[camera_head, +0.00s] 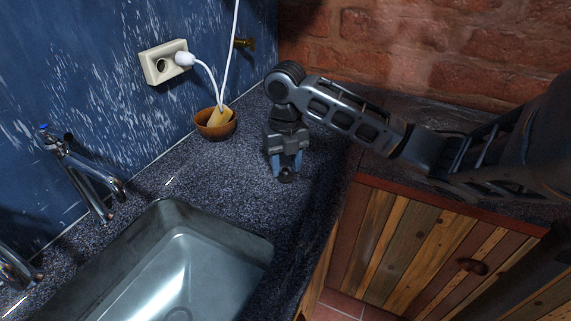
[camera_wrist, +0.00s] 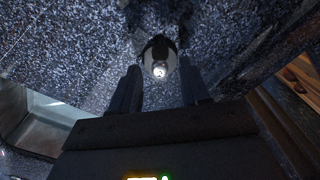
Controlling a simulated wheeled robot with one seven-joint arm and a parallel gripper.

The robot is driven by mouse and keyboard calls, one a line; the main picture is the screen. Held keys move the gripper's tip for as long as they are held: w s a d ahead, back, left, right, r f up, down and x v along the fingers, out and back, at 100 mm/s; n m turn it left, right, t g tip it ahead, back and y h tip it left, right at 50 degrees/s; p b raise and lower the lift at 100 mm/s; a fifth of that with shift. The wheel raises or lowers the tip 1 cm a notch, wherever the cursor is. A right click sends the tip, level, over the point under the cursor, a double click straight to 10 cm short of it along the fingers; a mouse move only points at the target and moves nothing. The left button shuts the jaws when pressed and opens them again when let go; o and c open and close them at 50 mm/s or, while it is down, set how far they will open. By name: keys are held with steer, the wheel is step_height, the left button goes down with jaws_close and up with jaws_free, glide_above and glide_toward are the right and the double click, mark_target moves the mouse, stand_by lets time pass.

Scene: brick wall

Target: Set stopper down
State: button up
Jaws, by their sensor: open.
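The stopper (camera_wrist: 159,58) is a small dark piece with a shiny rounded tip. It is on or just over the speckled dark countertop (camera_head: 240,172); contact with the surface is hard to judge. In the head view the stopper (camera_head: 286,177) shows as a dark shape at the fingertips, beyond the sink's right corner. My gripper (camera_head: 286,168) points down over the counter. In the wrist view my gripper (camera_wrist: 160,85) has its two fingers apart, one on each side of the stopper, with gaps between.
A sink (camera_head: 200,262) lies at the lower left, with metal taps (camera_head: 85,172) beside the blue wall. A brown bowl (camera_head: 216,126) holding a wooden piece stands behind, left of my gripper. A white plug with a cable is in the socket (camera_head: 163,62). Counter between bowl and sink is clear.

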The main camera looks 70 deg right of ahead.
mark_target(286, 170)
step_height(286, 170, up, 12)
steer(key=shift+f, duration=0.2)
stand_by(7.3)
